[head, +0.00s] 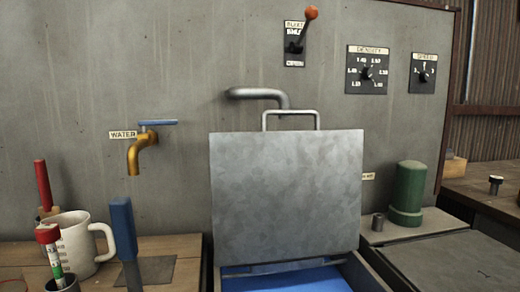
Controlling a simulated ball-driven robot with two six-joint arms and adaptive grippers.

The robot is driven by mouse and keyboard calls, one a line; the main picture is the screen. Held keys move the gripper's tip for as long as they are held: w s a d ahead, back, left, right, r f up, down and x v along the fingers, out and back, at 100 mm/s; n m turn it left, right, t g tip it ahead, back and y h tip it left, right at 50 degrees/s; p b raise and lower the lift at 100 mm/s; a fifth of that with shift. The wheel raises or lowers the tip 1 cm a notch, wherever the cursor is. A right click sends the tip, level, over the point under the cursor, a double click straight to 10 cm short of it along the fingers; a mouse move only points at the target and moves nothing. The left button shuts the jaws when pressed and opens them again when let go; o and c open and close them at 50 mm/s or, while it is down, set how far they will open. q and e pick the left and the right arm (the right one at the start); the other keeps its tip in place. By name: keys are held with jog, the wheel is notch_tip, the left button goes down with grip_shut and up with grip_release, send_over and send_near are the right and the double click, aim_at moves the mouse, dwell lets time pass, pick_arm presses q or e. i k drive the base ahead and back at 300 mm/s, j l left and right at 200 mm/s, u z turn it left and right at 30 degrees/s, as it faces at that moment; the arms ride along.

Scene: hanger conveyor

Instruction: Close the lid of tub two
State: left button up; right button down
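A grey metal lid (287,190) stands raised, nearly upright, in the middle of the head view. A bar handle (290,113) sits at its top edge. Below it is an open tub with a metal rim (207,270) and blue contents (290,281), mostly cut off by the bottom of the picture. No number shows on this tub, so I cannot tell which tub it is. A flat dark grey cover (455,260) lies level to its right. Neither of my grippers is in view.
A white mug (75,245), red-handled tools and a blue-handled tool (122,228) stand on the left. A brass tap (140,155) and a bent pipe (258,94) project from the wall. A green cylinder (408,193) stands right of the lid.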

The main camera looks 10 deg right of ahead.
aim_at(277, 197)
jog(key=l+u, duration=0.1)
jog(key=l, duration=0.25)
jog(key=k+l+u, duration=0.15)
jog(key=l, duration=0.2)
jog(key=k+l+u, duration=0.1)
jog(key=l, duration=0.25)
jog(key=k+l+u, duration=0.1)
jog(key=l, duration=0.25)
